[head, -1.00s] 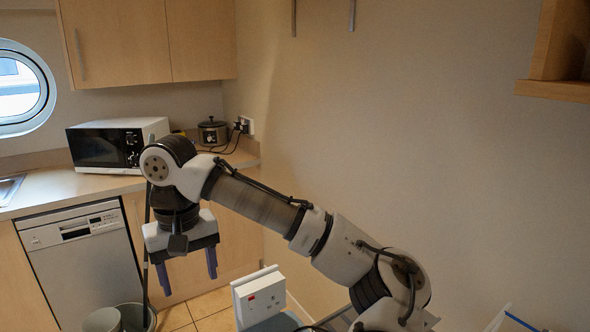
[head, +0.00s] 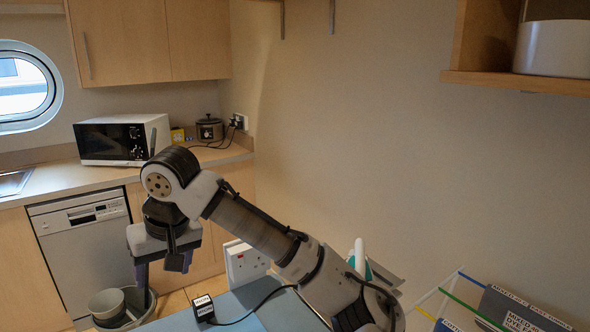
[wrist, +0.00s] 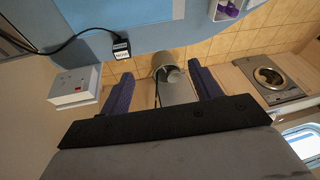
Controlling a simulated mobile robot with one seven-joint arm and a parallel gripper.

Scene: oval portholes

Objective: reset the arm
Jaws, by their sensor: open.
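My gripper (head: 164,270) hangs at the end of my raised, bent arm and points down, with its two blue-purple fingers spread apart. It is open and holds nothing. In the wrist view the fingers (wrist: 162,78) are apart, with a grey bin partly showing between and beyond them. The head view shows the gripper in front of the dishwasher and counter front, apart from them.
A light-blue surface (head: 255,312) carries a black labelled plug (head: 204,309) with a cable. A white socket box (head: 246,264) stands beside it. Bins (head: 115,305) stand on the tiled floor. A microwave (head: 122,139) sits on the counter. A wall shelf (head: 515,82) is upper right.

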